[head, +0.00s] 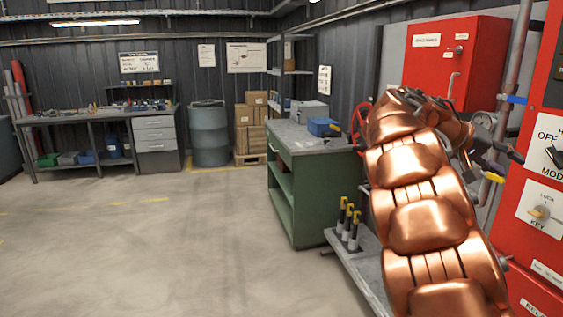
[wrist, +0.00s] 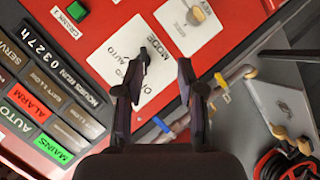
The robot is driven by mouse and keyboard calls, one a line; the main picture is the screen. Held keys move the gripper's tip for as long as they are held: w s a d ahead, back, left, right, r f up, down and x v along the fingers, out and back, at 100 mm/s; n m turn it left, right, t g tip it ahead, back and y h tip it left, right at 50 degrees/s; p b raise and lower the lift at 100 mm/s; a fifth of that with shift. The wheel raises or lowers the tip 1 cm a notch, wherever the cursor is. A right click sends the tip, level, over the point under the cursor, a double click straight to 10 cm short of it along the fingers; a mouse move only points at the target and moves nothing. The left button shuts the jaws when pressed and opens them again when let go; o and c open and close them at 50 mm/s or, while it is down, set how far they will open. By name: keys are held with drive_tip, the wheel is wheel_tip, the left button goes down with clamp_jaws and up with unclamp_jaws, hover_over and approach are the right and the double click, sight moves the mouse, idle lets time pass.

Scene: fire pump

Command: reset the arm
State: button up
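My copper-coloured arm (head: 420,200) reaches up and forward on the right of the head view, bent over at its top. My gripper (head: 507,163) is at its end, close to the red control panel (head: 522,240). In the wrist view my gripper (wrist: 160,68) has its two dark fingers spread apart, with nothing held between them. The white MODE plate (wrist: 122,50) lies beyond the fingers. A dark knob on it shows by the left fingertip; I cannot tell whether they touch. The KEY switch (wrist: 197,15) is above the right finger; it also shows in the head view (head: 540,212).
A red cabinet (head: 455,62), pipes with yellow handles and a red wheel (head: 360,122) crowd around the arm. A green workbench (head: 290,190) stands left of it, with yellow-and-black-topped tools (head: 348,222) in front. The floor (head: 150,240) to the left is clear.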

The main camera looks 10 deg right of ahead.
drive_tip(key=s+a+f+n+y, duration=0.3)
drive_tip(key=s+a+f, duration=0.6)
drive_tip(key=a, duration=0.4)
drive_tip(key=s+a+f+n+t+y, duration=0.1)
drive_tip(key=s+a+f+n+y, duration=0.2)
drive_tip(key=s+a+f, duration=0.6)
drive_tip(key=s+a+f+n+y, duration=0.3)
drive_tip(key=s+a+f+y, duration=0.3)
drive_tip(key=a, duration=1.3)
wheel_tip(320, 180, down, 6)
drive_tip(key=s, duration=0.3)
drive_tip(key=shift+f+t+y, duration=0.15)
drive_tip(key=shift+t+y, duration=0.15)
drive_tip(key=shift+y, duration=0.1)
